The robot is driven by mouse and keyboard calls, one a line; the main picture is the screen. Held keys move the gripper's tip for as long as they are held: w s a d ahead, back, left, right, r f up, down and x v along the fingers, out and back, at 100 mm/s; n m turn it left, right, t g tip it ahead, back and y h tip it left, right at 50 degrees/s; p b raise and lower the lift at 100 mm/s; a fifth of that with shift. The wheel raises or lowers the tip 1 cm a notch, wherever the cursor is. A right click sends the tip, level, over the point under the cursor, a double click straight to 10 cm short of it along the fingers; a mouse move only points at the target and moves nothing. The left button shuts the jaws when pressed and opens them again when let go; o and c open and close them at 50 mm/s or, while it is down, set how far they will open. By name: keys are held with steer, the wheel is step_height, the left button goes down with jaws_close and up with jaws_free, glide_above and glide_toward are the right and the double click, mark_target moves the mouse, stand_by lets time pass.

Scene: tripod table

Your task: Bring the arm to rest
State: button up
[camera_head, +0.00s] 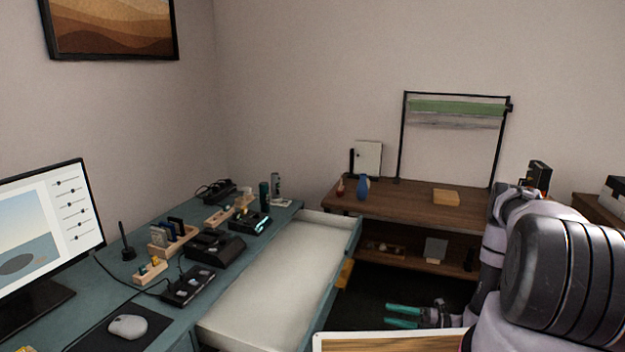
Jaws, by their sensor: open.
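My gripper (402,316) shows low in the head view, right of the middle. Its two teal fingers point left and stand apart, with nothing between them. My arm comes down from the right edge to the gripper and covers the right part of the scene. The gripper appears in front of the dark space below the brown wooden table (410,197), to the right of the open drawer (275,290).
The teal desk (130,290) at left holds a monitor (45,240), a mouse (128,327) and several small devices. Its white drawer stands pulled out. The brown table carries a blue vase (363,187), a wooden block (446,197) and a black frame (402,135). A light-edged board (390,342) shows at the bottom.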

steer(key=w+r+n+g+h, duration=0.3)
steer(key=r+n, duration=0.7)
steer(key=r, duration=0.8)
steer(key=w+r+n+g+h, duration=0.1)
steer(key=r+n+g+h, duration=0.3)
steer(key=r+n, duration=0.9)
steer(key=s+r+n+t+h, duration=0.2)
steer(key=s+r+n, duration=0.2)
steer(key=s+r, duration=0.3)
steer(key=s+r+n+t+h, duration=0.3)
steer(key=s+r, duration=0.4)
steer(key=r, duration=0.6)
steer(key=s+r+n+t+h, duration=0.2)
steer(key=s+r+n, duration=0.3)
steer(key=r, duration=0.6)
steer(key=shift+s+a+n+t+h, duration=0.15)
steer(key=shift+s+n+t+h, duration=0.2)
steer(key=shift+s+t, duration=0.55)
